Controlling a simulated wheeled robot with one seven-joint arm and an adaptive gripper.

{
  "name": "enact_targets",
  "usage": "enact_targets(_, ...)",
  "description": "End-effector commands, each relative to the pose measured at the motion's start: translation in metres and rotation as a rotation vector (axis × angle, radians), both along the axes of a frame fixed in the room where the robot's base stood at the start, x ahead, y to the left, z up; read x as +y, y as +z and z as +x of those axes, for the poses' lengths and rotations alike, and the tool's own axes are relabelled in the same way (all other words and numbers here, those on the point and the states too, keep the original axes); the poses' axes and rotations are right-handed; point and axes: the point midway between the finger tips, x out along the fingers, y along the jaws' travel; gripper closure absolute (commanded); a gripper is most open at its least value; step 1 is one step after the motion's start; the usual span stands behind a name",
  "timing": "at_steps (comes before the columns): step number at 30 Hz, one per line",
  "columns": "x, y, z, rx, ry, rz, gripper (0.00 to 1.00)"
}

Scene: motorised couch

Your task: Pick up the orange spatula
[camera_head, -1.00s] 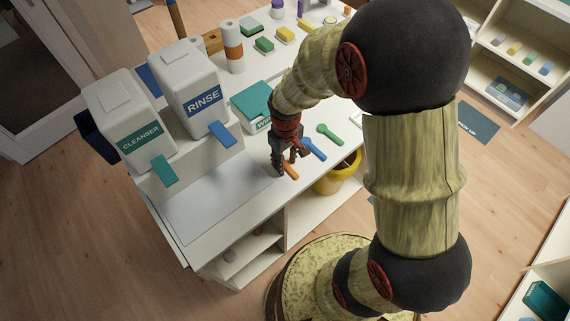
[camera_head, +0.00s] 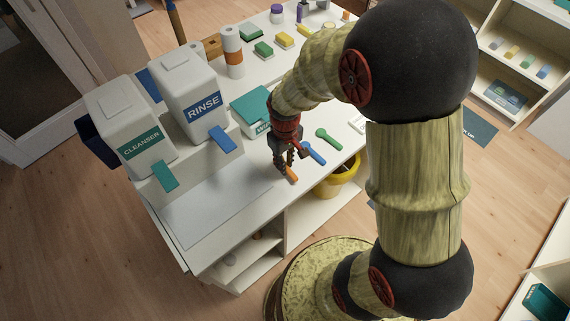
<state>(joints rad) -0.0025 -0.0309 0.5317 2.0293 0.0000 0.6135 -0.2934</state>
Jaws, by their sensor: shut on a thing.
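The orange spatula (camera_head: 292,176) lies at the front edge of the white table, and only a short orange part of it shows below my fingers. My gripper (camera_head: 285,168) points down at it, with its fingers closed together on the spatula. The rest of the spatula is hidden behind the fingers. I cannot tell whether it is clear of the table top. A blue spatula (camera_head: 314,153) lies just right of my gripper, and a green one (camera_head: 327,138) lies farther right.
A teal-topped wipes box (camera_head: 252,106) stands behind my gripper. The cleanser (camera_head: 135,135) and rinse (camera_head: 195,98) dispensers stand left. A grey mat (camera_head: 215,205) lies bare at front left. A yellow bucket (camera_head: 338,182) is below the table edge.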

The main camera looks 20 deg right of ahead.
Motion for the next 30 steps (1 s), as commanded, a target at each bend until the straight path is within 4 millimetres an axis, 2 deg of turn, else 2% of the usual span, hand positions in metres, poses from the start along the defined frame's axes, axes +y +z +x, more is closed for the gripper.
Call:
enact_targets(2,0.000,0.018,0.001,-0.005,0.000,0.001,0.97)
enact_targets(11,-0.017,0.082,-0.049,-0.006,-0.003,0.000,0.97)
enact_targets(15,-0.028,0.093,-0.081,-0.005,-0.004,0.000,0.97)
enact_targets(21,-0.039,0.106,-0.114,-0.003,-0.002,0.000,0.97)
enact_targets(30,-0.045,0.113,-0.132,-0.002,0.000,0.000,0.97)
